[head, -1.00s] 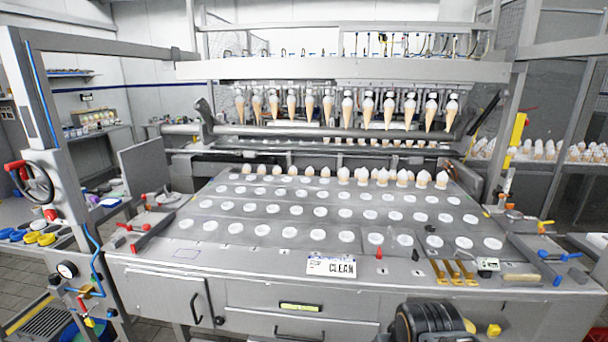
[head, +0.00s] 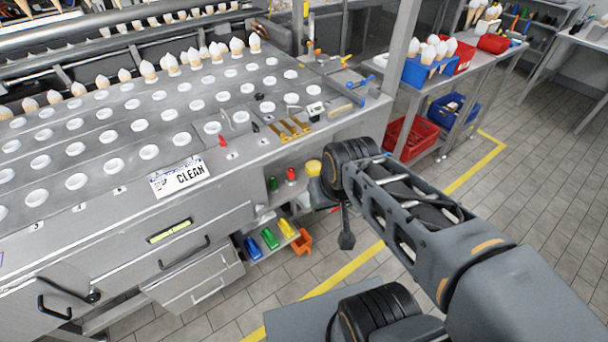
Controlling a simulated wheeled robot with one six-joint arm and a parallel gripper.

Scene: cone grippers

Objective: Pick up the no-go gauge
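I cannot tell for certain which item is the no-go gauge. A small red upright piece (head: 222,141) stands near the front edge of the steel machine table (head: 135,180), and a small black piece (head: 255,127) stands right of it. Three brass-coloured strips (head: 289,128) lie farther right, beside a small device with a display (head: 315,110). My gripper (head: 346,240) seems to be the dark part hanging below the wrist of my arm, in front of the table's right end. Its fingers cannot be made out.
A white "CLEAN" sign (head: 180,177) lies at the table's front edge. Rows of cone holders and several cones fill the table behind. Coloured bins (head: 269,238) sit on a low shelf. A side table with a blue crate (head: 431,72) stands at right. Tiled floor there is open.

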